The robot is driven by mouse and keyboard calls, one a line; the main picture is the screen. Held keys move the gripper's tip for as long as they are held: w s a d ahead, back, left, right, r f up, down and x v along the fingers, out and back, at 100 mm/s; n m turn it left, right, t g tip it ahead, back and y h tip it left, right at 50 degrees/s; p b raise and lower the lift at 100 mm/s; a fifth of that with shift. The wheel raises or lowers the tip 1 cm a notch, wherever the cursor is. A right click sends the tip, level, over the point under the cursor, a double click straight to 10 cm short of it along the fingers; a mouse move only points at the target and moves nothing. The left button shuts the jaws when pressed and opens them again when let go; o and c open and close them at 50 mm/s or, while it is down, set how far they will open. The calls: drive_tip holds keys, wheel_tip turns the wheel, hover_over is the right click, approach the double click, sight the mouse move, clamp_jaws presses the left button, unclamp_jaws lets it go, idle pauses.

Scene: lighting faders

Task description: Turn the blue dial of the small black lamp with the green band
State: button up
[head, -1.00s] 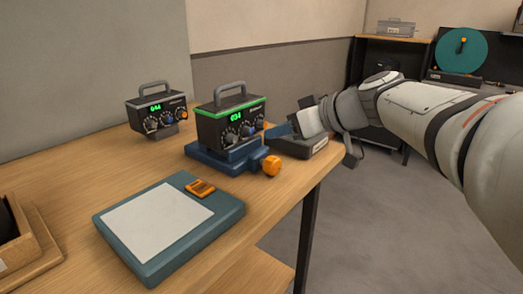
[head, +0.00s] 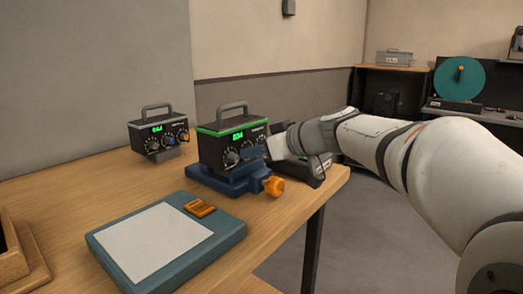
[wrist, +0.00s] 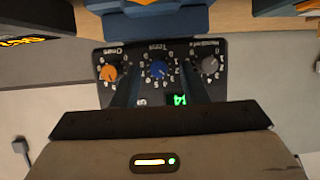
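The small black lamp with the green band (head: 215,148) sits on a blue stand on the wooden table in the head view. Its front appears upside down in the wrist view (wrist: 222,88). There the blue dial (wrist: 158,69) is in the middle, between an orange dial (wrist: 109,72) and a grey dial (wrist: 209,65). My gripper (wrist: 159,80) is open, with one dark finger on each side of the blue dial. I cannot tell whether the fingers touch it. In the head view my gripper (head: 258,151) is at the lamp's front right and hides part of the dials.
A similar lamp with a grey band (head: 150,137) stands behind to the left. An orange knob (head: 273,186) sticks out of the blue stand (head: 222,181). A teal pad (head: 160,240) lies in front. A dark grey device (head: 312,172) is by the table's right edge.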

drive_tip(key=shift+c, duration=0.3)
drive_tip(key=shift+d, duration=0.1)
clamp_jaws()
drive_tip(key=m, duration=0.1)
drive_tip(key=m+g+y+b, duration=0.1)
drive_tip(key=shift+w+f+m, duration=0.1)
drive_tip(key=shift+w+m, duration=0.1)
drive_tip(key=shift+m, duration=0.2)
drive_tip(key=m, duration=0.1)
drive_tip(key=m+g+y, duration=0.1)
drive_tip(key=shift+w+d+m+g+y, duration=0.15)
drive_tip(key=shift+m+g+y, duration=0.15)
drive_tip(key=m, duration=0.1)
drive_tip(key=m+g+y, duration=0.1)
drive_tip(key=m, duration=0.1)
drive_tip(key=shift+w+d+f+y, duration=0.1)
drive_tip(key=shift+f+y, duration=0.1)
drive_tip(key=shift+y, duration=0.1)
drive_tip(key=shift+f+m+y+p, duration=0.15)
drive_tip(key=shift+m+y, duration=0.25)
drive_tip(key=shift+m, duration=0.45)
drive_tip(key=shift+f+m+y+p, duration=0.15)
drive_tip(key=shift+m+y, duration=0.25)
drive_tip(key=shift+m, duration=0.45)
drive_tip(key=shift+r, duration=0.1)
